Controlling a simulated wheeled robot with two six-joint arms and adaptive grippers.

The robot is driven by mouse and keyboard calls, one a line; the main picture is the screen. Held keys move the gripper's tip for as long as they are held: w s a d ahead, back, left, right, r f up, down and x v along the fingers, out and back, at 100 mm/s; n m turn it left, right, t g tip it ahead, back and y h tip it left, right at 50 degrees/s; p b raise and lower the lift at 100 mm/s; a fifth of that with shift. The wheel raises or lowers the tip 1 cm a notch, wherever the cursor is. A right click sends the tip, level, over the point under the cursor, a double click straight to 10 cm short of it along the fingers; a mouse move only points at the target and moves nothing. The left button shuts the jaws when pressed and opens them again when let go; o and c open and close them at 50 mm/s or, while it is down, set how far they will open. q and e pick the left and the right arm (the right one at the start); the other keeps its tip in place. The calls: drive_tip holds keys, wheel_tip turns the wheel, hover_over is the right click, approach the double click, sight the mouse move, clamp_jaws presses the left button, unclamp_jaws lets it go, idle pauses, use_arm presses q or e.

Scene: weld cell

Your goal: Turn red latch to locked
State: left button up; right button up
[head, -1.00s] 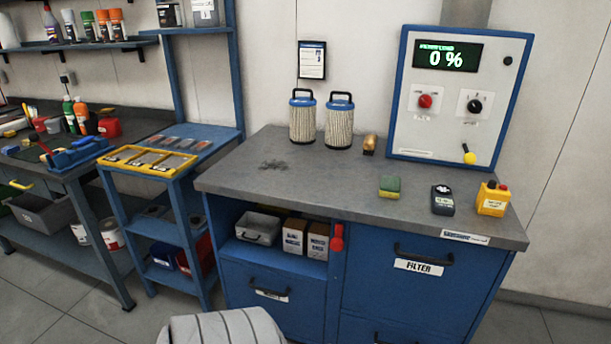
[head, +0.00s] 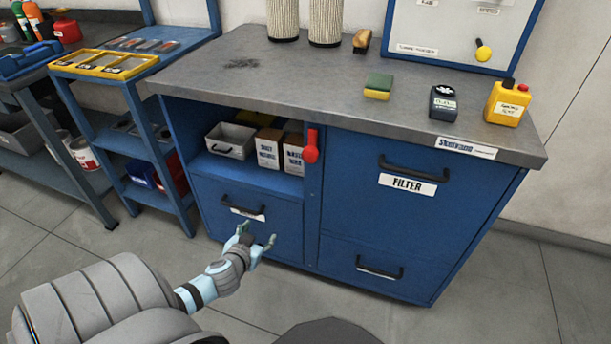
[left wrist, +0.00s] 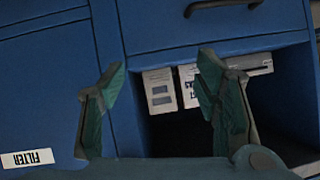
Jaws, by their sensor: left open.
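The red latch (head: 311,147) is on the blue upright of the workbench, between the open shelf and the drawer labelled FILTER (head: 407,184). Its lever hangs straight down with the rounded end at the bottom. My left gripper (head: 257,233) is open and empty, in front of the lower left drawer, below and left of the latch and apart from it. In the left wrist view its two fingers (left wrist: 160,70) are spread before the blue cabinet front, which appears upside down. I cannot make out the latch there. My right gripper is not in view.
The open shelf holds a grey bin (head: 231,140) and white boxes (head: 269,148). The drawers have protruding black handles (head: 413,168). A sponge (head: 378,87), a dark device (head: 443,103) and a yellow bottle (head: 507,103) stand on the benchtop (head: 310,75). The floor in front is clear.

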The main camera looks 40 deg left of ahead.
use_arm(q)
drive_tip(key=w+d+r+t+b, duration=0.2)
drive_tip(key=w+r+t+b, duration=0.15)
drive_tip(key=r, duration=0.35)
drive_tip(key=n+t+b, duration=0.1)
drive_tip(key=n+t, duration=0.1)
drive_tip(key=t, duration=0.1)
approach(308, 157)
drive_tip(key=shift+h, duration=0.4)
drive_tip(key=b+x, duration=0.1)
drive_tip(key=x, duration=0.8)
drive_tip(key=shift+w+a, duration=0.1)
drive_tip(key=shift+a, duration=0.1)
drive_tip(key=shift+w+a, duration=0.15)
drive_tip(key=shift+w, duration=0.5)
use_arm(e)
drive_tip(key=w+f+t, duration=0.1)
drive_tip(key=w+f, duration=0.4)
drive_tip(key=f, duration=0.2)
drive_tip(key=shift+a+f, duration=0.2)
use_arm(q)
drive_tip(key=shift+c, duration=0.6)
clamp_jaws()
